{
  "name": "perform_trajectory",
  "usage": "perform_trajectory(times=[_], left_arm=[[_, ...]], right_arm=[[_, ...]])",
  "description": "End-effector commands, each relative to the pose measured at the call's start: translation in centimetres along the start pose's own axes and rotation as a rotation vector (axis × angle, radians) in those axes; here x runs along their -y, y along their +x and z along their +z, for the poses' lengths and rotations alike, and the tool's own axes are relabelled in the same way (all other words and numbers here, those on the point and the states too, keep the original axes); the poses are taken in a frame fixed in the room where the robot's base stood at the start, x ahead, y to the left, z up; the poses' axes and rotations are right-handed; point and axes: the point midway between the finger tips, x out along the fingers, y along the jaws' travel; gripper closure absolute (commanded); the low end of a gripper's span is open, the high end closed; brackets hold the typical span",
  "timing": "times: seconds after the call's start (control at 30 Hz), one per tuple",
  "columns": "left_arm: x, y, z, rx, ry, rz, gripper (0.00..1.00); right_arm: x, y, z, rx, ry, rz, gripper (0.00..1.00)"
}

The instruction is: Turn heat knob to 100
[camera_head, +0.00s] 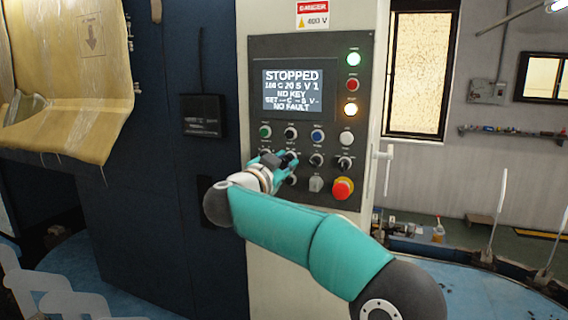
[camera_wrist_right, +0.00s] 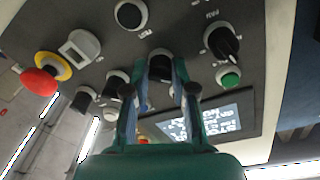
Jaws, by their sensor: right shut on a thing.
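The control panel (camera_head: 333,60) is on a pale cabinet front, with a lit screen (camera_head: 292,90) reading STOPPED, NO KEY and NO FAULT. The screen's small set-value digits are blurred. My right gripper (camera_head: 283,159) is at the second row of controls, under the screen. In the right wrist view its two fingers (camera_wrist_right: 160,76) are closed around a dark round knob (camera_wrist_right: 160,57). Its label and pointer are hidden, so I cannot tell its setting. A neighbouring black pointer knob (camera_wrist_right: 223,42) is beside the right finger, close to the green button (camera_wrist_right: 230,80). My left gripper is not in view.
A red emergency-stop button (camera_head: 343,188) sits at the panel's lower right; it also shows in the wrist view (camera_wrist_right: 40,82). Further knobs (camera_head: 345,163) stand close to the right of my gripper. A door handle (camera_head: 385,165) projects at the cabinet's right edge.

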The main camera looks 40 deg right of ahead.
Motion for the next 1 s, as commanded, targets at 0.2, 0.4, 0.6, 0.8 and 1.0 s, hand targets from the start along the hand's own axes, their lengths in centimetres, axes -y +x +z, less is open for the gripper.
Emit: perform_trajectory(times=[0.2,0.4,0.6,0.8,1.0], left_arm=[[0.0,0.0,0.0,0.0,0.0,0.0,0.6],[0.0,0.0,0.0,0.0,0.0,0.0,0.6],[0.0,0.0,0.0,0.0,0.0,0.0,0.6],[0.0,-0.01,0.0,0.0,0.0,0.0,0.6],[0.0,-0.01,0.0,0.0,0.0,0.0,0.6]], right_arm=[[0.01,-0.01,0.05,-0.005,-0.128,-0.009,1.0],[0.02,-0.02,0.06,-0.007,-0.192,-0.013,1.0],[0.04,-0.03,0.06,-0.008,-0.212,-0.015,1.0],[0.05,-0.03,0.04,-0.009,-0.212,-0.015,1.0],[0.06,-0.03,0.03,-0.009,-0.211,-0.015,0.56]])
